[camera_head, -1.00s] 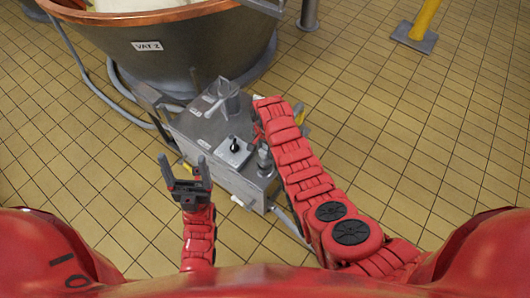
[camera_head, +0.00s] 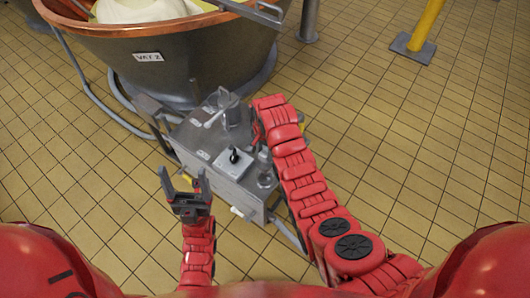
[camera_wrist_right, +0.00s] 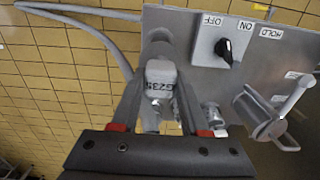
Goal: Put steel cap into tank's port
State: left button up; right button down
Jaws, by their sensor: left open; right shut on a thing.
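My right gripper (camera_wrist_right: 164,62) is shut on a small grey metal piece with a "G239" label (camera_wrist_right: 160,72), seemingly the steel cap. The fingers partly cover it. Beyond it in the right wrist view is a grey cylindrical fitting (camera_wrist_right: 156,42) at the edge of the grey metal box. I cannot tell whether this is the port, or whether the cap touches it. In the head view the box (camera_head: 225,185) stands in front of the vat, and my right arm hides its own gripper. My left gripper (camera_head: 183,182) is open and empty, left of the box.
The box carries an OFF/ON switch (camera_wrist_right: 225,50), a HOLD lever (camera_wrist_right: 285,105) and a small metal valve (camera_wrist_right: 213,116). The copper-rimmed VAT 2 (camera_head: 200,58) stands behind. A yellow post (camera_head: 425,28) is at the back right. Tiled floor is clear on the right.

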jog(key=shift+r+p, duration=1.2)
jog(key=shift+r, duration=2)
